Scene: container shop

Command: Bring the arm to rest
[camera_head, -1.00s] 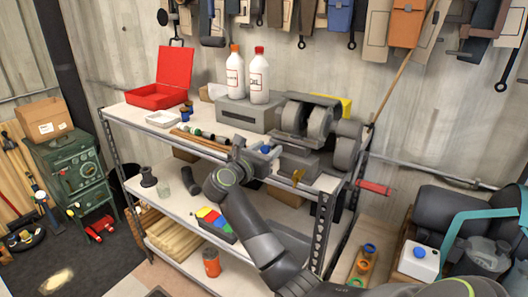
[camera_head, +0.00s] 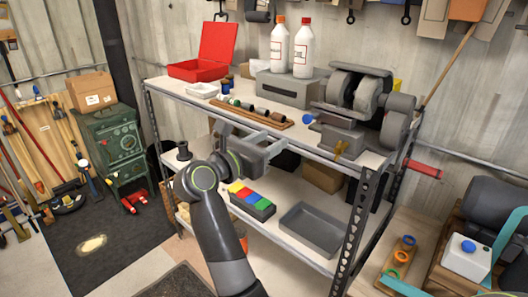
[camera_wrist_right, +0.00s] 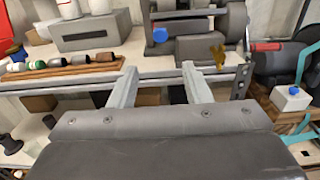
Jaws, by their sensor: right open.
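My right arm reaches up from the bottom of the head view to the front of the shelf unit. My right gripper (camera_head: 265,135) is open and empty, in front of the top shelf's front edge. In the right wrist view its two fingers (camera_wrist_right: 158,85) stand wide apart with nothing between them, pointing toward the bench grinder (camera_wrist_right: 195,30). My left gripper is not in view.
The top shelf (camera_head: 225,117) holds a red box (camera_head: 205,65), two white bottles, a wooden rack (camera_head: 258,112) and the bench grinder (camera_head: 365,100).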

